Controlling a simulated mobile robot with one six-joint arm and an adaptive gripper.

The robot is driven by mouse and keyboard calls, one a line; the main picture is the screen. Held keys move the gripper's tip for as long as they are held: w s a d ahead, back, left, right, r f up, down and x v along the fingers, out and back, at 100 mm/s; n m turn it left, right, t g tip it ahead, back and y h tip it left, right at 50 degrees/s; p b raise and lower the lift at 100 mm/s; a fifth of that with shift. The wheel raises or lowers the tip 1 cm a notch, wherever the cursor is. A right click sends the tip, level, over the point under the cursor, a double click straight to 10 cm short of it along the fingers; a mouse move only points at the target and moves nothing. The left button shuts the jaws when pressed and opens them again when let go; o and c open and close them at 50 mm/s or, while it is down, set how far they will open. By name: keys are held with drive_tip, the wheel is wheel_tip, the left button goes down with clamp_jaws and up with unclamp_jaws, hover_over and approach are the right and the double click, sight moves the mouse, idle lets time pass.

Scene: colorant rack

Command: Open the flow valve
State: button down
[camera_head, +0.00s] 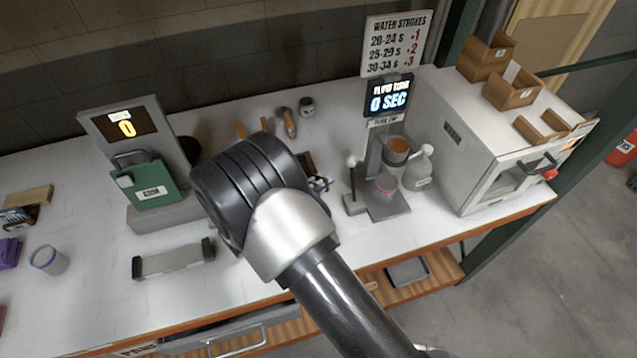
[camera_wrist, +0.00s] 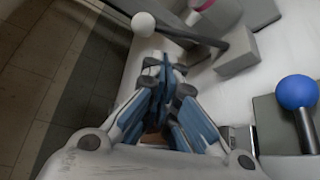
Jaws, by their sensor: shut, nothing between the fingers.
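In the wrist view the white knob (camera_wrist: 143,23) is at the top, on a dark rod (camera_wrist: 185,37) running right to a grey block. My gripper (camera_wrist: 166,72) is shut and empty, its blue-grey fingertips just below the knob in the picture; I cannot tell if they touch. In the head view my arm hides most of the gripper.
A blue ball knob (camera_wrist: 297,92) is right of my gripper. A white machine (camera_head: 450,150) stands at the right, a scale with a green box (camera_head: 152,183) at the left.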

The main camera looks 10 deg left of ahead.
sight(352, 178)
drive_tip(key=x, duration=0.6)
drive_tip(key=shift+s+d+r+m+t+b, duration=0.2)
drive_tip(key=shift+m+t+b, duration=0.1)
drive_tip(key=shift+b, duration=0.8)
drive_tip(key=shift+s+d+b, duration=0.1)
drive_tip(key=shift+b, duration=0.25)
drive_tip(key=s+d+m+t+b, duration=0.1)
drive_tip(key=s+d+m+b, duration=0.1)
drive_tip(key=s+b, duration=0.3)
drive_tip(key=shift+s+d+r+m+t+b, duration=0.4)
drive_tip(key=shift+d+b, duration=0.5)
drive_tip(key=shift+b, duration=1.1)
drive_tip(key=shift+s+d, duration=0.1)
